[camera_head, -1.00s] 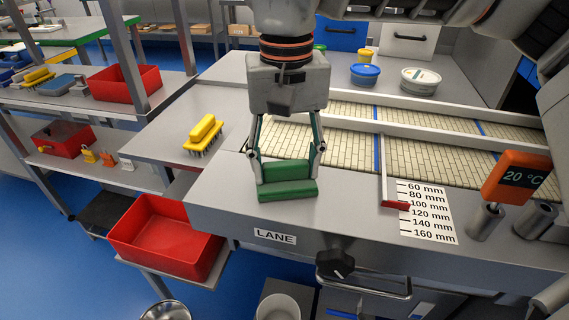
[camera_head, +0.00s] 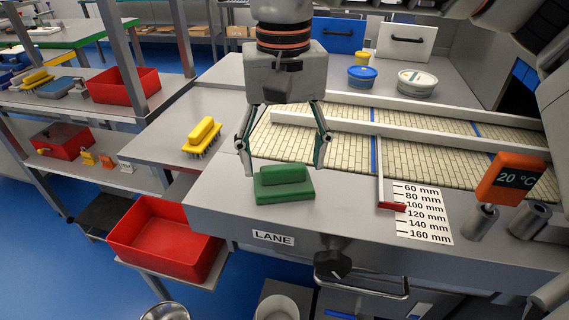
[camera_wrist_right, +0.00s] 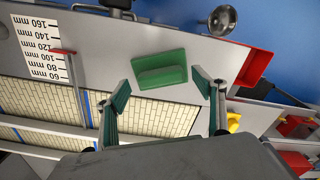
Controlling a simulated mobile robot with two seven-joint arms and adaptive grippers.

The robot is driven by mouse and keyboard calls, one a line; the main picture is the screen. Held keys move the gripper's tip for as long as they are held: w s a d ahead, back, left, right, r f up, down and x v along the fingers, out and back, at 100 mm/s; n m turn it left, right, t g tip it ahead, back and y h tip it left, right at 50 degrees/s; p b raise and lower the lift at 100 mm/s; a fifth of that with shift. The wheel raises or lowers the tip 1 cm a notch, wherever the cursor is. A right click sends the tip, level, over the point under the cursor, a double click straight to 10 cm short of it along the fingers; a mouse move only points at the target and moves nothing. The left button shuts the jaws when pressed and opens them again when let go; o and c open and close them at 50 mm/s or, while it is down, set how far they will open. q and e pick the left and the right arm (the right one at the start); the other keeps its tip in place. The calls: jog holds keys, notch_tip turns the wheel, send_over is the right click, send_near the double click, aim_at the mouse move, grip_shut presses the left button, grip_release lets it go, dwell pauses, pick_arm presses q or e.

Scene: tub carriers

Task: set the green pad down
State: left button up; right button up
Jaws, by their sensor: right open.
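The green pad (camera_head: 284,185) lies flat on the grey bench top near its front edge, just above the LANE label, with its raised grip facing up. My right gripper (camera_head: 282,172) is open and empty above and behind the pad, its fingers apart and clear of it. In the right wrist view the pad (camera_wrist_right: 160,70) rests on the bench beyond the two spread fingertips (camera_wrist_right: 205,82), with nothing touching it. My left gripper does not show.
A yellow brush (camera_head: 203,136) stands on the side table to the left. A red tub (camera_head: 166,240) sits lower at the front left. The tiled lane (camera_head: 345,145) with white rails runs behind the pad. A red-tipped gauge (camera_head: 392,206) and a millimetre scale (camera_head: 424,214) lie to the right.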

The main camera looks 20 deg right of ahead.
aim_at(284, 168)
pick_arm(q)
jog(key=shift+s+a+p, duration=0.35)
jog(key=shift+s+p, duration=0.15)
jog(key=shift+p, duration=0.65)
pick_arm(e)
notch_tip(284, 168, up, 10)
